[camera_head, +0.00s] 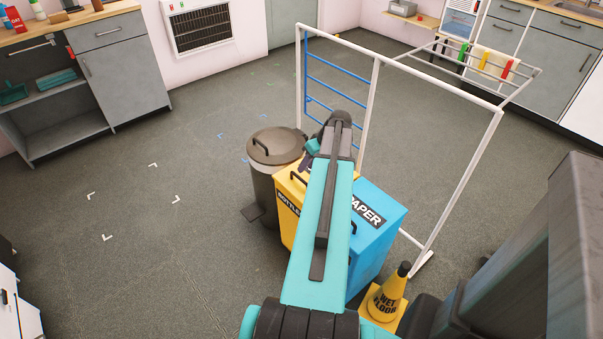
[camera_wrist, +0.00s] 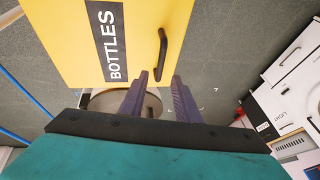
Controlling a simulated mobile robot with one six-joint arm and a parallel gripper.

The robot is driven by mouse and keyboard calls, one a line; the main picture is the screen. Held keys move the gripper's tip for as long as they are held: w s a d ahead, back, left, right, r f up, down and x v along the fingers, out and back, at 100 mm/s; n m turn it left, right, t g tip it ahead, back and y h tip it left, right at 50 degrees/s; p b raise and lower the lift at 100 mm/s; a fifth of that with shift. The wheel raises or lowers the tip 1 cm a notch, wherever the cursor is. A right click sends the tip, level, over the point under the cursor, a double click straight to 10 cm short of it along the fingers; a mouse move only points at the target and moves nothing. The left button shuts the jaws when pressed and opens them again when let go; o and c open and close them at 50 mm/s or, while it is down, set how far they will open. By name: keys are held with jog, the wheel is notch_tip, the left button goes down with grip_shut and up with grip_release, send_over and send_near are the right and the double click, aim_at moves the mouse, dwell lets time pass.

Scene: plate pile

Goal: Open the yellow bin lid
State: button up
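The yellow bin (camera_head: 286,219) stands in the middle of the head view, partly hidden behind my arm. Its black handle (camera_head: 298,178) shows left of the arm. In the wrist view, the yellow bin (camera_wrist: 70,50) fills the upper left, with a black BOTTLES label and the black handle (camera_wrist: 161,55) near its right edge. The lid looks closed. The handle appears just beyond the fingertips, apparently not held.
A blue PAPER bin (camera_head: 385,240) adjoins the yellow bin on the right. A round grey pedal bin (camera_head: 277,146) stands behind left. A white rack frame (camera_head: 375,90) rises close behind. A yellow wet-floor cone (camera_head: 388,297) stands in front. The floor at left is clear.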

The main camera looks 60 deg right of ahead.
jog(key=shift+x, duration=2.95)
grip_shut()
